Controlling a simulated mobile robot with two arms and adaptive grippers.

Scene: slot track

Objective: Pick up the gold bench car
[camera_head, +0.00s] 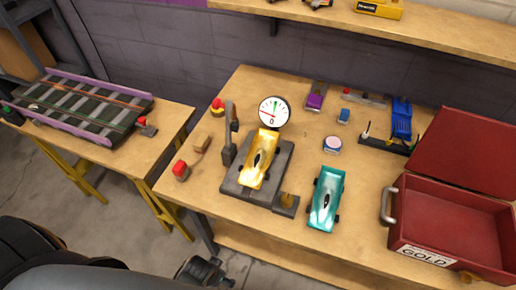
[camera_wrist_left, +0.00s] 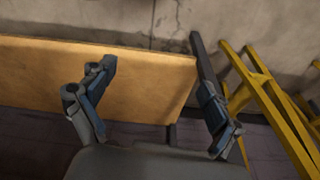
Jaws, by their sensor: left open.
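The gold bench car (camera_head: 260,158) sits on a dark grey scale platform (camera_head: 238,189) on the wooden workbench in the head view. A round white dial (camera_head: 273,111) stands just behind it. My left gripper (camera_wrist_left: 155,78) is open and empty in the left wrist view, with its fingers wide apart. A wooden tabletop edge and yellow legs lie beyond the fingers; the gold car is not in that view. In the head view, dark parts of my arm show at the lower left, away from the car. My right gripper is not in view.
A teal car (camera_head: 326,198) stands right of the scale. A red open case (camera_head: 455,228) labelled GOLD fills the bench's right side. A blue car (camera_head: 401,118) is behind it. A red-topped item (camera_head: 181,170) lies left of the scale. A track (camera_head: 80,108) rests on the left table.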

